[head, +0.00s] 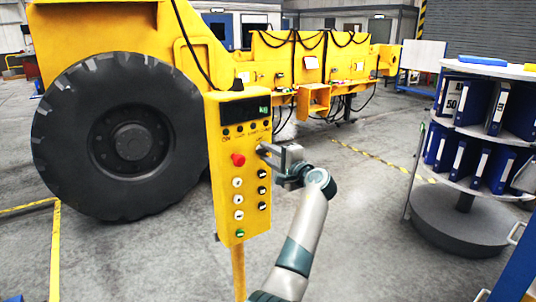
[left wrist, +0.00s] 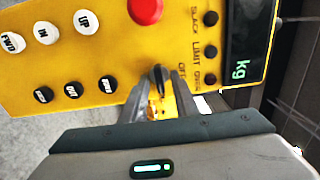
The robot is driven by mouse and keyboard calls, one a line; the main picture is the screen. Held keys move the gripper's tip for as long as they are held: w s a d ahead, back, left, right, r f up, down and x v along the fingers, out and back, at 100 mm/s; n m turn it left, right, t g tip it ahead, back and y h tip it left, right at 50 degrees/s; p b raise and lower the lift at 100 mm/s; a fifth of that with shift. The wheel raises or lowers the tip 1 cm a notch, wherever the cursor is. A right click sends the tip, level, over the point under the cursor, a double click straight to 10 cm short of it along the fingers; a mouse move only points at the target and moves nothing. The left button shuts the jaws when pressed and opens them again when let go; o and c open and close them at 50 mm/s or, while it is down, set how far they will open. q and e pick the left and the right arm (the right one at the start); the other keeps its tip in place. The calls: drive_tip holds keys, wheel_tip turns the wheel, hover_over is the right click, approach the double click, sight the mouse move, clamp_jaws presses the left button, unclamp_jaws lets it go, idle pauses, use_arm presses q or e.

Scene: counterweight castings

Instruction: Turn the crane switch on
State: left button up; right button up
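The yellow crane control box (head: 238,195) stands on a post in the head view, with a small display, a red button, and white and black buttons. In the left wrist view its face (left wrist: 75,60) fills much of the upper picture. The black switch lever (left wrist: 157,76) sits beside the OFF and ON lettering. My left gripper (head: 264,150) is at the box's right side. In the left wrist view its two fingers (left wrist: 160,84) stand apart on either side of the lever; I cannot tell whether either touches it. My right gripper is not in view.
A large yellow vehicle with a black tyre (head: 120,135) stands behind the box. A round shelf rack (head: 475,135) with blue binders is at the right. Grey floor (head: 370,230) with yellow lines is clear between them.

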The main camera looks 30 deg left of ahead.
use_arm(q)
drive_tip(key=b+v, duration=0.7)
drive_tip(key=v, duration=1)
drive_tip(key=shift+d, duration=0.2)
drive_tip(key=shift+s, duration=0.1)
drive_tip(key=shift+f, duration=0.1)
